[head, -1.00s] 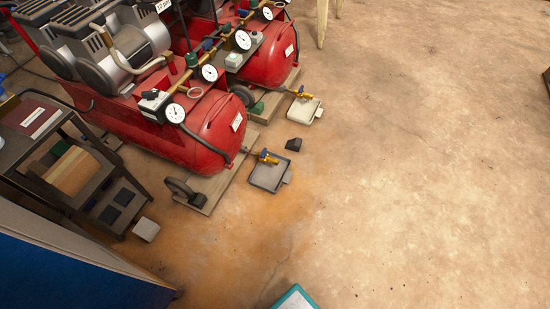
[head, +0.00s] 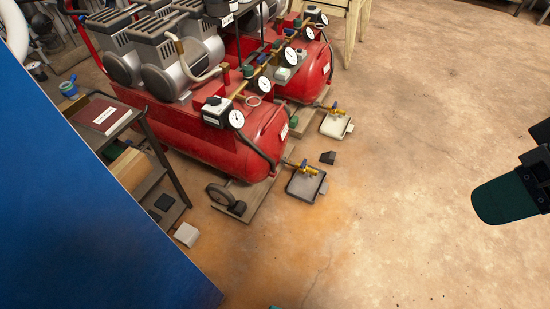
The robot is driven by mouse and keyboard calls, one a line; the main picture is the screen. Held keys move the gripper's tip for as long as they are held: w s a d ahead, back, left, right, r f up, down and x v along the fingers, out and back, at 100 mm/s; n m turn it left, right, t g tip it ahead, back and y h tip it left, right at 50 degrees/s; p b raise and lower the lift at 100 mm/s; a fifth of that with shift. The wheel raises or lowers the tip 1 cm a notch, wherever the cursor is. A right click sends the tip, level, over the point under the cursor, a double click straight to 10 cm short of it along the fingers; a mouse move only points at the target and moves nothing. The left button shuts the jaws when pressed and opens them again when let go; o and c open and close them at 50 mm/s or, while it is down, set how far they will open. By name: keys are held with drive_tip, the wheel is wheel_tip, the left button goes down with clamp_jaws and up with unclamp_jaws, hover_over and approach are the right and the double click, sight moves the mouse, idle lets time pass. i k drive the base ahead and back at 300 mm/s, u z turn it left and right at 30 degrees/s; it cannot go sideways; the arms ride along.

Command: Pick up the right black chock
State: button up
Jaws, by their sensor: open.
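The right black chock (head: 328,157) is a small dark wedge lying on the bare floor, between the grey drip tray and the cream drip tray. Another black chock (head: 237,208) sits by the small wheel at the front of the nearer red compressor. My gripper (head: 522,165) shows at the right edge, partly cut off, with dark green fingers. It is open, with nothing seen between the fingers. In the picture it is well to the right of the right chock and apart from it.
Grey drip tray (head: 306,186) and cream drip tray (head: 336,126) flank the chock under brass valves. Red compressors (head: 235,145) stand behind. A blue panel (head: 90,200) fills the left, beside a dark shelf cart (head: 150,135). Floor (head: 420,190) to the right is clear.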

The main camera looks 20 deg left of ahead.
sight(328, 157)
drive_tip(key=u, duration=0.4)
drive_tip(key=i, duration=1.65)
